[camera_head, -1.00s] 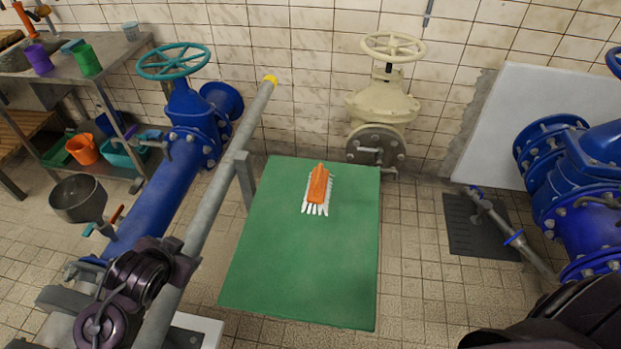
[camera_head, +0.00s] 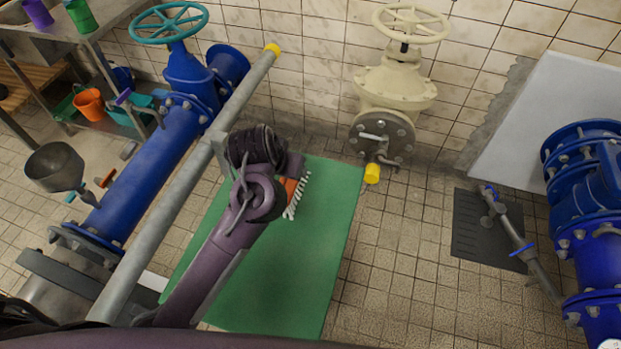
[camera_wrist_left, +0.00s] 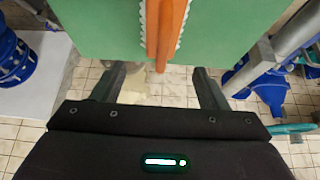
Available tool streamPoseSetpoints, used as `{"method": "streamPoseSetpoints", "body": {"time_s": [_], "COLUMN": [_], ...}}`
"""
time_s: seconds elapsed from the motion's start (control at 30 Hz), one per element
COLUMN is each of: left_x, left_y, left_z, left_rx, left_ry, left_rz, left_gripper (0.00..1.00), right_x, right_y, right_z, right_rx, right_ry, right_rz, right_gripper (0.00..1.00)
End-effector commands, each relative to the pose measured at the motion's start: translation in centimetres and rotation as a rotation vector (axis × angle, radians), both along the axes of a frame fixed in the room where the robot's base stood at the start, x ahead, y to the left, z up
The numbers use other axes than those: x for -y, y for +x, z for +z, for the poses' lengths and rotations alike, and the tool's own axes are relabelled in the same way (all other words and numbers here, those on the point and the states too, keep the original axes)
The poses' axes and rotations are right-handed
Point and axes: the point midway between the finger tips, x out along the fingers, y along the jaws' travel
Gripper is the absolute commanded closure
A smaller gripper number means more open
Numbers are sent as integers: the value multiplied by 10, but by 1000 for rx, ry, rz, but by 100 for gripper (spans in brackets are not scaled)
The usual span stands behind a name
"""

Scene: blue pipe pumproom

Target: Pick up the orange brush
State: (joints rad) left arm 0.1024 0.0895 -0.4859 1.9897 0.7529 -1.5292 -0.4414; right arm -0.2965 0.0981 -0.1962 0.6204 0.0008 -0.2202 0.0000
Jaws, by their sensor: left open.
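The orange brush (camera_head: 289,188) with white bristles lies on the green board (camera_head: 335,215). In the head view my left wrist and gripper (camera_head: 293,167) cover much of it. In the left wrist view, the brush (camera_wrist_left: 163,28) shows its orange body with bristles along both sides, its narrow end pointing at my gripper. My left gripper (camera_wrist_left: 160,84) is open and empty there, its two fingers spread either side of the line of that end. The head view does not show its fingertips clearly. My right gripper is not in view.
A grey rail (camera_head: 190,190) with a yellow end and a blue pipe (camera_head: 150,165) run along the left of the board. A cream valve (camera_head: 394,85) stands behind it. Blue valves (camera_head: 590,190) stand at the right.

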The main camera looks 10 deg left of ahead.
Motion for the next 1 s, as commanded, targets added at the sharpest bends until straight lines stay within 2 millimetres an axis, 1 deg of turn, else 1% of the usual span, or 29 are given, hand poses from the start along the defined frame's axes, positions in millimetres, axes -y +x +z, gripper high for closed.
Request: {"method": "streamPoseSetpoints", "body": {"time_s": [0.03, 0.2, 0.27, 0.4, 0.5, 0.6, 0.77, 0.8, 0.83, 1.0], "left_x": [1, 3, 5, 7, 8, 8, 7, 7, 7, 7], "left_y": [2, 9, 11, 19, 24, 26, 26, 26, 26, 26], "left_z": [-8, -25, -34, -54, -63, -66, -65, -65, -65, -65], "left_rx": [-4, -5, -6, -4, -1, -1, -1, -1, -1, 0], "left_ry": [-3, -3, -3, -3, -2, 1, 2, 2, 2, 1], "left_rz": [2, 2, 1, 2, 1, 1, 0, 0, 0, 0], "left_gripper": [33, 33, 33, 33, 33, 33, 33, 34, 38, 60], "right_x": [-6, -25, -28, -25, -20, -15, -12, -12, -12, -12], "right_y": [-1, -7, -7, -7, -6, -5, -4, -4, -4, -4], "right_z": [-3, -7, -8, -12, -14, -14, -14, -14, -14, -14], "right_rx": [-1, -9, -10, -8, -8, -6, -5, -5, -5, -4], "right_ry": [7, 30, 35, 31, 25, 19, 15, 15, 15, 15], "right_rz": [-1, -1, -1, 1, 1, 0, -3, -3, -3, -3], "right_gripper": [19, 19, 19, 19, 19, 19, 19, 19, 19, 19]}}
